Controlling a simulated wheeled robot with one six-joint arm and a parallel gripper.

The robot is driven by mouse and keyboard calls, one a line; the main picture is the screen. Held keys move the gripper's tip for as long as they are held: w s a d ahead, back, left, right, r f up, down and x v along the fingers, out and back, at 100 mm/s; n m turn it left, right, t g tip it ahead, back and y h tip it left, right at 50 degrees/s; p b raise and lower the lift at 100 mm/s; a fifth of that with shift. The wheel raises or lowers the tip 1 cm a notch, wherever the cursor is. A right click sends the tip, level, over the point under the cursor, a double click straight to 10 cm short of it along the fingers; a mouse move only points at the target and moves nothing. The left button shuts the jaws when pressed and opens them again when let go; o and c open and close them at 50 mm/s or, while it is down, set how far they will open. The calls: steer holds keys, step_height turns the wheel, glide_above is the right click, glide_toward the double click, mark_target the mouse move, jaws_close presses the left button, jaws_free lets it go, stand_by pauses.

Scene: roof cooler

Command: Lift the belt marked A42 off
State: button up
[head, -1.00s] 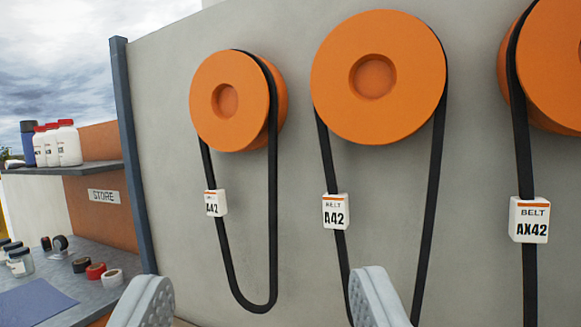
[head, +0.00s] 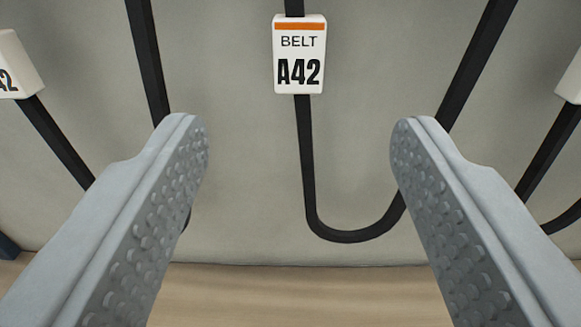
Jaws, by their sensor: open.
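The belt (head: 307,160) tagged A42 hangs as a black loop against the grey wall. Its white tag (head: 299,55), with an orange stripe, reads BELT A42 and is upright at the top middle. My gripper (head: 298,125) is open and empty, with one grey padded finger on each side of the picture. The tag appears above the gap, and the tagged strand and bottom bend show between the fingers. The right strand passes behind the right fingertip. How far the belt is from the fingers is hard to judge. The top of the belt and its pulley are out of view.
Another black belt (head: 146,60) hangs at left, its white tag (head: 16,65) cut off by the edge; its lower bend is mostly behind my left finger. A third belt (head: 548,155) hangs at right, its tag partly in view. A tan floor (head: 300,295) lies below.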

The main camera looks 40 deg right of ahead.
mark_target(299, 51)
steer(key=x, duration=1.4)
steer(key=shift+c, duration=0.3)
jaws_close()
